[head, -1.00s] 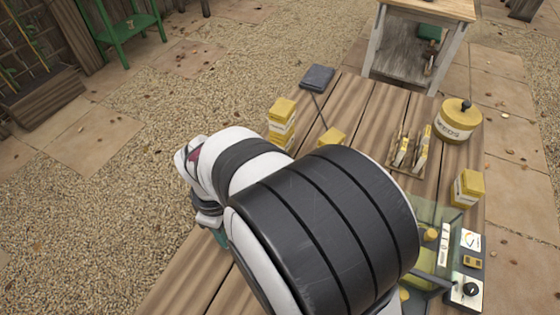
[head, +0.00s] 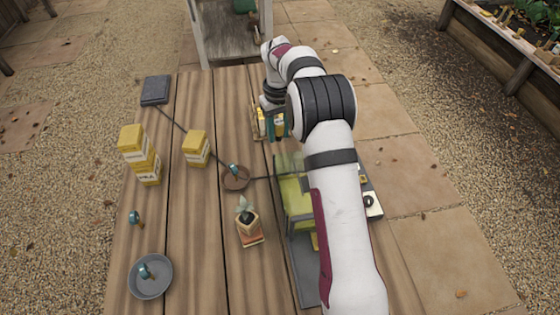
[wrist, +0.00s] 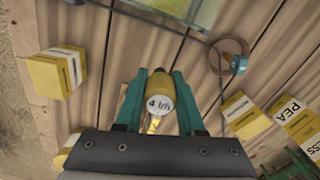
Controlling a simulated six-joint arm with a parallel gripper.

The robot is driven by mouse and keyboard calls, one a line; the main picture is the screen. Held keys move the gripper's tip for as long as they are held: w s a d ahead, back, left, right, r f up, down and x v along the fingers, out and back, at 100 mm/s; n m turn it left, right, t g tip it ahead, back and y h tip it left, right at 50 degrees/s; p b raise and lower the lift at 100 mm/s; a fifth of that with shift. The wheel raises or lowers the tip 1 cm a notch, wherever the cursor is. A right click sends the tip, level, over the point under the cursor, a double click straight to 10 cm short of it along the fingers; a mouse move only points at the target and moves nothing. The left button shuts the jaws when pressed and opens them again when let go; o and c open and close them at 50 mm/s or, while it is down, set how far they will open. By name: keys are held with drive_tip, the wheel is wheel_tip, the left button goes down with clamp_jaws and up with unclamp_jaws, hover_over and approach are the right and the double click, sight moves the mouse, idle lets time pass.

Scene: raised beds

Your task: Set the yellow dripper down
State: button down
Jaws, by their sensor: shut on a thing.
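The yellow dripper (wrist: 158,98), with a pale round face marked "4 l/h", sits between the teal fingers of my gripper (wrist: 159,76) in the wrist view. My gripper is shut on it, over wooden planks. I cannot tell whether the dripper touches the table (wrist: 88,100). In the head view my gripper (head: 275,124) is low at the far right part of the table, beside the small wooden rack of packets (head: 258,123). The dripper cannot be made out there.
A brown saucer (head: 236,182) holds a teal dripper (head: 234,170); a dark line passes by it. Yellow boxes (head: 197,149) stand left. A potted seedling (head: 247,222) and grey dish (head: 150,289) stand nearer. A clear green-tinted case (head: 292,195) stands beside my arm.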

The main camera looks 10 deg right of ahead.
drive_tip(key=f, duration=1)
drive_tip(key=shift+d, duration=0.4)
drive_tip(key=shift+f, duration=0.1)
drive_tip(key=c, duration=0.5)
unclamp_jaws()
